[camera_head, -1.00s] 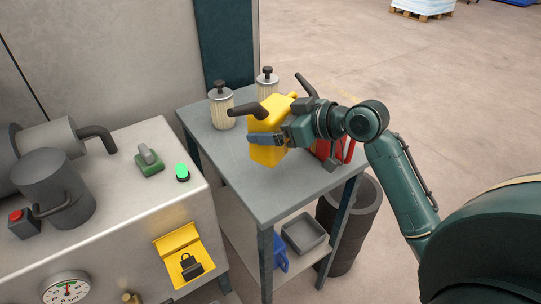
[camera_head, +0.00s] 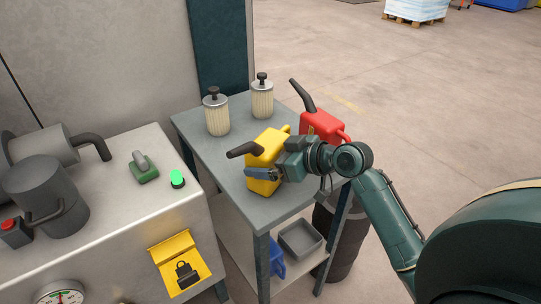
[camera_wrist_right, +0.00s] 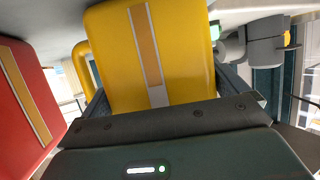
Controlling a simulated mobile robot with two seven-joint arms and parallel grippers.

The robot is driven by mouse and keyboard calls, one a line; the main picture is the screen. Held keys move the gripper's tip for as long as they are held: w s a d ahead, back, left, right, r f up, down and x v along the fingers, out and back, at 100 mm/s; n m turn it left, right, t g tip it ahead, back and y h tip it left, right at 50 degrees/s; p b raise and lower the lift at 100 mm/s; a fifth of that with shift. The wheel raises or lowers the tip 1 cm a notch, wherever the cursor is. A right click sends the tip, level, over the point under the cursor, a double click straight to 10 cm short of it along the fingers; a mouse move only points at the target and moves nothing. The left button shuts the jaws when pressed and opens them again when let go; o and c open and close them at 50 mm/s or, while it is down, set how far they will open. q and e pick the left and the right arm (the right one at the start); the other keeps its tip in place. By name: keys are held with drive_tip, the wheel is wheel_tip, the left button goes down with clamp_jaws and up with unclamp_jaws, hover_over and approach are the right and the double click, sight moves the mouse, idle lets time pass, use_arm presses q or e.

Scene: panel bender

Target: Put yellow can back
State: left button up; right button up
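The yellow can (camera_head: 267,158) with a black spout is over the grey table, near its middle front. Its spout points left and it looks roughly upright. I cannot tell whether its base touches the tabletop. My right gripper (camera_head: 263,175) reaches in from the right and is shut on the yellow can. In the right wrist view the can (camera_wrist_right: 160,55) fills the space between the fingers, with its striped face in front of the palm. My left gripper is not in view.
A red can (camera_head: 322,127) stands at the table's right, behind my right wrist. Two filter cartridges (camera_head: 216,115) (camera_head: 262,99) stand at the back of the table (camera_head: 205,150). The machine top with a green button (camera_head: 177,179) is at left. A grey tray (camera_head: 301,238) is on the lower shelf.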

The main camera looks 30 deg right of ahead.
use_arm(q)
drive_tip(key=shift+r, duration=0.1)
use_arm(e)
drive_tip(key=shift+r, duration=0.15)
use_arm(q)
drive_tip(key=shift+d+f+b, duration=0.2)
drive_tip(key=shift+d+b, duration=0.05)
drive_tip(key=shift+b, duration=0.3)
use_arm(e)
drive_tip(key=v, duration=1.2)
drive_tip(key=shift+s+a, duration=0.1)
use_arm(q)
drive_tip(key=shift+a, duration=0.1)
